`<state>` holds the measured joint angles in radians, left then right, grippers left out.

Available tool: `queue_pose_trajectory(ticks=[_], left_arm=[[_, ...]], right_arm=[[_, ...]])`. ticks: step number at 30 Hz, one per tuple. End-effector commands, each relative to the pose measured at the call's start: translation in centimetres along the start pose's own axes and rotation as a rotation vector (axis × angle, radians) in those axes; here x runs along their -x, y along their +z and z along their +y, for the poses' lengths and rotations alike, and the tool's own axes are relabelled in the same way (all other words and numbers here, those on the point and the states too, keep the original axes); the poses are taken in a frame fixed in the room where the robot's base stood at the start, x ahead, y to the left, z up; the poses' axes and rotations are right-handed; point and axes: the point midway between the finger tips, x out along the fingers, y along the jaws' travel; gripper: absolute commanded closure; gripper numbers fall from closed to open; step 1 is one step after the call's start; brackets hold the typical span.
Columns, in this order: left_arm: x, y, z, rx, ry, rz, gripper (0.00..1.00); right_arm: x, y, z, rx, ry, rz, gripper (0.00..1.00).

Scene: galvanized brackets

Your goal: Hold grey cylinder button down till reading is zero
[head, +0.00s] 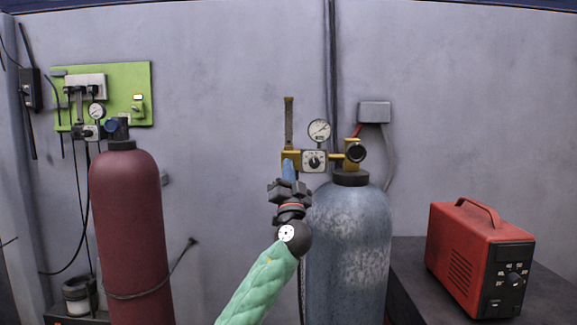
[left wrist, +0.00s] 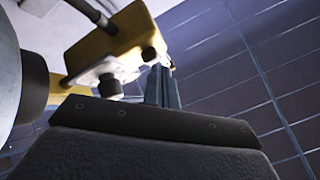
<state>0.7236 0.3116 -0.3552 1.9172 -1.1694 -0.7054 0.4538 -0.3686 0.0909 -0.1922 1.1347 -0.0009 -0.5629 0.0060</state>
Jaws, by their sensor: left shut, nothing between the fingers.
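The blue-grey cylinder (head: 350,245) stands upright right of centre, with a brass regulator (head: 291,160) on top. Its round gauge (head: 319,131) has a dark needle, but the reading is too small to make out. A white panel with a black dial (head: 314,161) sits below the gauge. My left gripper (head: 289,170) is shut and empty, its fingertips up at the regulator's left end. In the left wrist view, the fingers (left wrist: 162,86) rise beside the brass body (left wrist: 125,38) and a pale block with a dark round end (left wrist: 110,84). I cannot tell whether they touch. My right gripper is out of view.
A dark red cylinder (head: 130,235) with its own gauge (head: 96,111) stands at left before a green board (head: 138,79). A wall box (head: 375,112) and cables are behind the regulator.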

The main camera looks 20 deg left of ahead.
Motion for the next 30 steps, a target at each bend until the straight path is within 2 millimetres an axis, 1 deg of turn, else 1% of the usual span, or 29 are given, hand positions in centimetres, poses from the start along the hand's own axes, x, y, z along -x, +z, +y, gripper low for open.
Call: queue_pose_trajectory(ticks=[23, 30], left_arm=[[-0.43, 0.41, 0.39, -0.001, 0.000, -0.001, 1.00], [-0.46, 0.39, 0.37, -0.001, 0.000, -0.001, 1.00]], right_arm=[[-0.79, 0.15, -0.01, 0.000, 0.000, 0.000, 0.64], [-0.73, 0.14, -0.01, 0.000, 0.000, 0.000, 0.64]])
